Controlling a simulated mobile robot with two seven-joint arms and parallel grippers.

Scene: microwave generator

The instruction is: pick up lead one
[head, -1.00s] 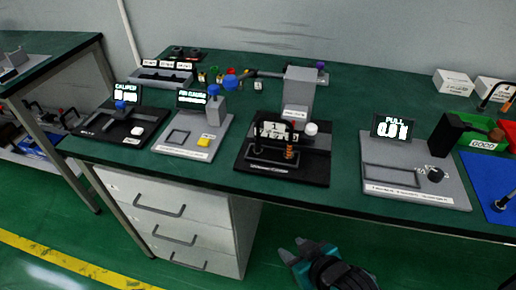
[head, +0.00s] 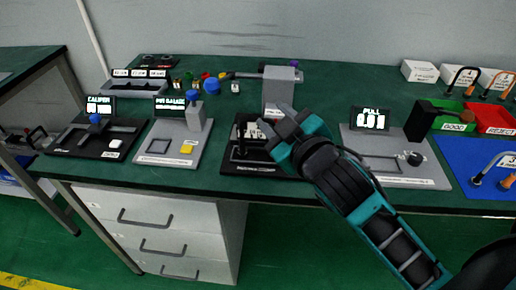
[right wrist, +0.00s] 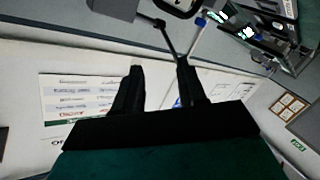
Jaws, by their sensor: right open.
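Several curved leads with orange or dark ends are at the right in the head view; I cannot tell which is lead one. A dark lead (head: 463,76) and an orange lead (head: 487,84) stand by the green and red bins, and a pale lead (head: 492,168) lies on the blue mat. My right gripper (head: 281,125) is raised in front of the black fixture and partly hides it, apart from the leads. It is open and empty; its two dark fingers (right wrist: 160,88) show apart in the right wrist view. My left gripper is not in view.
The pull tester (head: 395,175), gauge plate (head: 165,155), caliper plate (head: 75,142) and black fixture (head: 240,160) stand along the bench. A green bin (head: 450,108) and red bin (head: 495,120) are at right, above the blue mat (head: 455,150). Bare bench (head: 345,90) lies behind the pull tester.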

